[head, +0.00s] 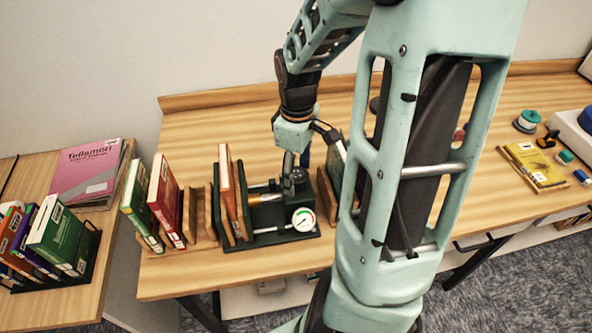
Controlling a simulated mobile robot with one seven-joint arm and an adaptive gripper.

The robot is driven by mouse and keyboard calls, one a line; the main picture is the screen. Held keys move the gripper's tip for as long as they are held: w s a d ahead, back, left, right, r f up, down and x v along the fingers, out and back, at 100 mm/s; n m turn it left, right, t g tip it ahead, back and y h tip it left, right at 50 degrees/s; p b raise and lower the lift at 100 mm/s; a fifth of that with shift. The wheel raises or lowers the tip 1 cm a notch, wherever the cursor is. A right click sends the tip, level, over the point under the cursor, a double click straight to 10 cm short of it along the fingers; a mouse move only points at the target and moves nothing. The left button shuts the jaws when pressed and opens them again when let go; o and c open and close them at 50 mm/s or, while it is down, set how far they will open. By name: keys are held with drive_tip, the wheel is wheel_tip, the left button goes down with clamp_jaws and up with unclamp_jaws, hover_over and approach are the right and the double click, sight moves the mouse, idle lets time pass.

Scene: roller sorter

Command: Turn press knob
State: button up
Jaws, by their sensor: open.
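The press (265,241) is a dark green device on the wooden table, with a round white gauge (303,219) at its front. A tan book (228,193) stands upright at its left end, between its plates. A dark round part (297,177), which looks like the press knob, sits behind the gauge. My gripper (297,165) points down from above at this part. Its fingers are apart and close around or just above the part; I cannot tell whether they touch it. The gripper partly hides the knob.
Green and red books (166,200) stand in a wooden rack left of the press. Another wooden holder (328,193) stands close on its right, partly behind my arm. A side table (88,290) holds more books. A yellow packet (534,166) and small jars lie far right.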

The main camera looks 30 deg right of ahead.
drive_tip(key=shift+c, duration=0.5)
drive_tip(key=c, duration=1.1)
drive_tip(key=shift+o, duration=0.2)
